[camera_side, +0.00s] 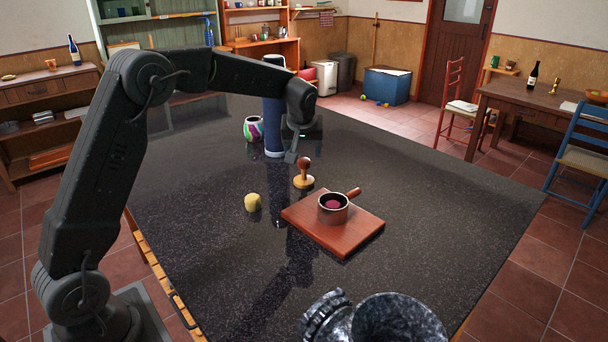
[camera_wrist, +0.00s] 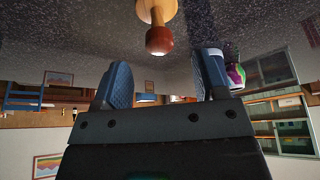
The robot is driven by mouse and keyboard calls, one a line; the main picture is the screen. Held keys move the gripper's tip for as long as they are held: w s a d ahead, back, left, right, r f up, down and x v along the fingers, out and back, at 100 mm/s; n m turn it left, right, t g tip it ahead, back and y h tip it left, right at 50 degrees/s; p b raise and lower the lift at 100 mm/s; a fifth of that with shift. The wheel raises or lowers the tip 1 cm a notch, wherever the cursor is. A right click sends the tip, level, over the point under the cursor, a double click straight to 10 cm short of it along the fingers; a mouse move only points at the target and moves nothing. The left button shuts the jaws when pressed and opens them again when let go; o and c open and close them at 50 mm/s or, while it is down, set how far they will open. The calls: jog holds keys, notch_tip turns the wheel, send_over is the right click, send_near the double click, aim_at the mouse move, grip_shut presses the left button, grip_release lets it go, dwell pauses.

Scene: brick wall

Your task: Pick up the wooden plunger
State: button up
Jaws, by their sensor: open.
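The wooden plunger (camera_side: 304,180) stands upright on the dark speckled table, with a pale round base and a red-brown knob on top. It also shows upside down in the wrist view, its knob (camera_wrist: 159,40) beyond my fingertips and between their lines. My gripper (camera_side: 291,157) is low over the table, just behind and left of the plunger in the side view. In the wrist view my gripper (camera_wrist: 165,62) has its two blue fingers apart with nothing between them. It does not appear to touch the plunger.
A red-brown board (camera_side: 300,218) carries a handled pot (camera_side: 333,214) with dark red contents. A small yellow object (camera_side: 252,202) lies left of it. A colourful jar (camera_side: 253,131) and tall blue cylinder (camera_side: 273,125) stand behind. A dark stone mortar (camera_side: 385,322) is in front. The table's right side is clear.

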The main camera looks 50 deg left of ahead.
aim_at(304, 157)
jog(key=x, duration=0.8)
jog(key=shift+w+a, duration=0.2)
jog(key=shift+w, duration=0.15)
jog(key=shift+c, duration=0.4)
jog(key=c, duration=1)
jog(key=shift+o, duration=0.2)
jog(key=shift+r, duration=0.15)
notch_tip(304, 157, up, 4)
jog(key=s+a+r, duration=0.7)
jog(key=s+a, duration=0.1)
jog(key=shift+a, duration=0.25)
jog(key=shift+f, duration=0.1)
